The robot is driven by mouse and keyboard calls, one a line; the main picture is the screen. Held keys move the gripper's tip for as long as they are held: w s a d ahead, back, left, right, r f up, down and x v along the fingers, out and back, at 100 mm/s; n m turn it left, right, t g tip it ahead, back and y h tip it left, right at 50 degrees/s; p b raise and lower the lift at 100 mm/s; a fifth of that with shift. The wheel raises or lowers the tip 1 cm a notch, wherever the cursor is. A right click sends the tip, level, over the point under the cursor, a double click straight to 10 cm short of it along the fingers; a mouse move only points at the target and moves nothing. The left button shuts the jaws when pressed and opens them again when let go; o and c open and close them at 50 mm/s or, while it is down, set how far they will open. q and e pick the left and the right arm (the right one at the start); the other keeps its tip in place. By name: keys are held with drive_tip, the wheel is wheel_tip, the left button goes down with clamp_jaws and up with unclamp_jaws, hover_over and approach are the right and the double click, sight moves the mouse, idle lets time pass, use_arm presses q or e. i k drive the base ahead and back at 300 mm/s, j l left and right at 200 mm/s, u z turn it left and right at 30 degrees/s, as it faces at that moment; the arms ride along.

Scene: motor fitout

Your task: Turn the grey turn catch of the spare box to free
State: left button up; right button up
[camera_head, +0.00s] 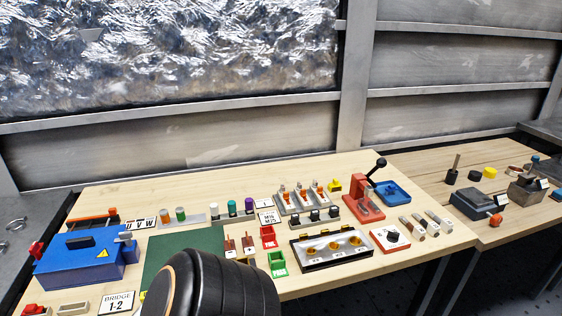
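No box in view carries a readable "spare" label, so I cannot tell for sure which is the spare box. A blue box (75,265) with a black handle and a yellow warning triangle stands at the left of the table. A small grey lever-like part (123,237) sits at its right top edge; its setting is too small to tell. A dark grey box (478,205) with an orange knob (495,220) stands on the right-hand table. Neither of my grippers shows; a black rounded arm part of mine fills the bottom middle.
A green mat (183,252) lies right of the blue box, partly hidden by my arm. Red and green trays, a black-framed holder (333,248), a red press (363,204) with a black lever and a blue tray (391,193) crowd the table. A grey box (527,190) stands far right.

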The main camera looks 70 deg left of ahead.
sight(125, 237)
drive_tip(key=i+u, duration=0.1)
drive_tip(key=u, duration=1.3)
